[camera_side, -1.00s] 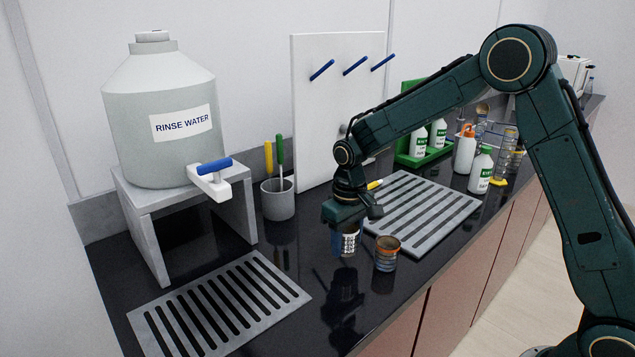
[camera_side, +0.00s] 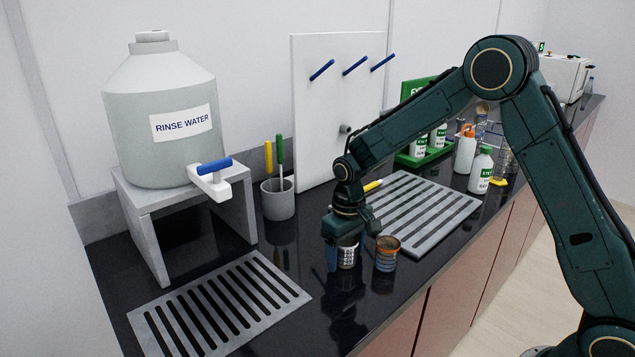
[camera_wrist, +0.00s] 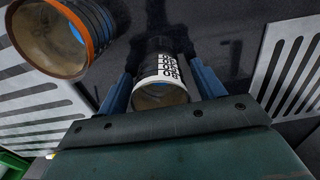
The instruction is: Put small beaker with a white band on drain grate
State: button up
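The small beaker with a white band (camera_side: 347,257) stands upright on the dark counter. In the wrist view the beaker (camera_wrist: 161,82) shows its open mouth and a white band with black marks. My gripper (camera_side: 341,261) points down over it, with one blue finger on each side; the fingers (camera_wrist: 164,88) look slightly apart from its walls. The far finger is partly hidden in the side view. A slotted grey grate (camera_side: 220,306) lies at the front left, before the rinse water stand. Another slotted grate (camera_side: 425,212) lies behind the beaker to the right.
An orange-rimmed beaker (camera_side: 386,254) stands close to the right of the banded one; it also shows in the wrist view (camera_wrist: 55,40). A rinse water jug (camera_side: 160,120) sits on a grey stand (camera_side: 145,235). A brush cup (camera_side: 278,200) stands behind. Counter between beaker and left grate is clear.

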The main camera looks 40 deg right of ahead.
jog(key=shift+r, duration=0.15)
notch_tip(320, 180, up, 12)
dwell(0.7)
dwell(0.5)
